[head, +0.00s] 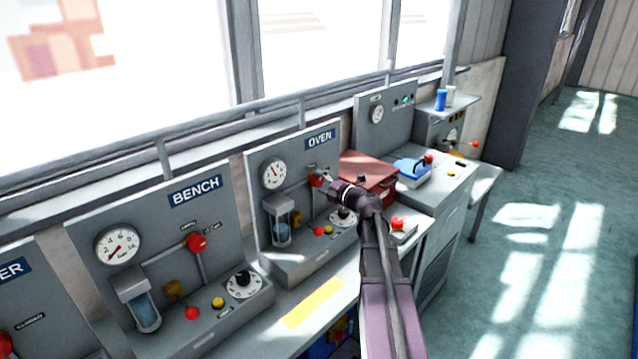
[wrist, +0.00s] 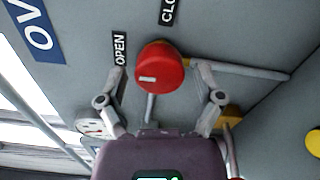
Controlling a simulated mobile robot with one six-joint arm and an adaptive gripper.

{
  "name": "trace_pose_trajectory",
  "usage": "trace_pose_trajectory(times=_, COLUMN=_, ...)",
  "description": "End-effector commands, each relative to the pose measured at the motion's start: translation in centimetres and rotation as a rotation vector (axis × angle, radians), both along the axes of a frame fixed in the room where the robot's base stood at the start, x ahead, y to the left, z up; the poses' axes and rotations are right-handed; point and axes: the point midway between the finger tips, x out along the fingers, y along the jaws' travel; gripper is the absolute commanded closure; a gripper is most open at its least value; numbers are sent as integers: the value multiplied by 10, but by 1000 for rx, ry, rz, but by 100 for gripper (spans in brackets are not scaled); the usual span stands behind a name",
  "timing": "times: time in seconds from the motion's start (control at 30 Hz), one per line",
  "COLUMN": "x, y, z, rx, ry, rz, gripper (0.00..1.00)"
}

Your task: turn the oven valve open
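The oven valve is a red round knob (head: 317,181) on the grey panel marked OVEN (head: 292,215). In the wrist view the red knob (wrist: 160,68) sits between my gripper's fingers (wrist: 160,70). A short white mark shows on the knob's lower left. An OPEN label (wrist: 120,48) is left of the knob, and a partly cut-off label beginning CLO (wrist: 168,11) is above it. My gripper (head: 328,184) is open, with one finger on each side of the knob and small gaps visible. Whether the fingertips touch it is unclear.
A pipe (wrist: 235,70) runs right from the valve. The oven panel also has a gauge (head: 274,173), a glass cup (head: 281,229) and a black dial (head: 343,217). The BENCH panel (head: 150,250) stands left; a red box (head: 367,172) is behind my arm.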

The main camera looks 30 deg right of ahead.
Motion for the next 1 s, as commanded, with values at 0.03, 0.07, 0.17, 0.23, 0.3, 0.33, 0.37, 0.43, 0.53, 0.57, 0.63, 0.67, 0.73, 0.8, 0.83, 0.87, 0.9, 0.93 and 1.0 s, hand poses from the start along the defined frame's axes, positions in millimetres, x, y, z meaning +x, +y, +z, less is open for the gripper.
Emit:
trace_pose_trajectory(times=0.03, x=1, y=0, z=0, rx=1, ry=0, rz=-1, gripper=4)
trace_pose_trajectory(times=0.07, x=1, y=0, z=0, rx=1, ry=-1, rz=-1, gripper=4)
trace_pose_trajectory(times=0.17, x=1, y=-1, z=1, rx=2, ry=-1, rz=-2, gripper=4)
trace_pose_trajectory(times=0.23, x=2, y=-1, z=1, rx=4, ry=-1, rz=-3, gripper=4)
trace_pose_trajectory(times=0.3, x=2, y=-1, z=1, rx=4, ry=-1, rz=-3, gripper=4)
trace_pose_trajectory(times=0.33, x=2, y=-1, z=1, rx=4, ry=-1, rz=-3, gripper=4)
trace_pose_trajectory(times=0.37, x=2, y=-1, z=1, rx=5, ry=-1, rz=-3, gripper=4)
trace_pose_trajectory(times=0.43, x=1, y=-1, z=1, rx=5, ry=-1, rz=-3, gripper=4)
trace_pose_trajectory(times=0.53, x=-2, y=-3, z=1, rx=5, ry=-1, rz=-3, gripper=4)
trace_pose_trajectory(times=0.57, x=-3, y=-3, z=1, rx=5, ry=-1, rz=-3, gripper=4)
trace_pose_trajectory(times=0.63, x=-8, y=-5, z=1, rx=5, ry=-1, rz=-3, gripper=4)
trace_pose_trajectory(times=0.67, x=-10, y=-5, z=1, rx=5, ry=-1, rz=-3, gripper=4)
trace_pose_trajectory(times=0.73, x=-18, y=-7, z=1, rx=5, ry=-1, rz=-4, gripper=4)
trace_pose_trajectory(times=0.8, x=-26, y=-10, z=1, rx=5, ry=-1, rz=-4, gripper=4)
trace_pose_trajectory(times=0.83, x=-30, y=-12, z=1, rx=5, ry=-2, rz=-5, gripper=4)
trace_pose_trajectory(times=0.87, x=-35, y=-13, z=1, rx=5, ry=-2, rz=-5, gripper=4)
trace_pose_trajectory(times=0.9, x=-41, y=-15, z=1, rx=5, ry=-1, rz=-4, gripper=4)
trace_pose_trajectory(times=0.93, x=-45, y=-17, z=1, rx=5, ry=-2, rz=-5, gripper=4)
trace_pose_trajectory(times=1.0, x=-56, y=-21, z=1, rx=5, ry=-1, rz=-6, gripper=4)
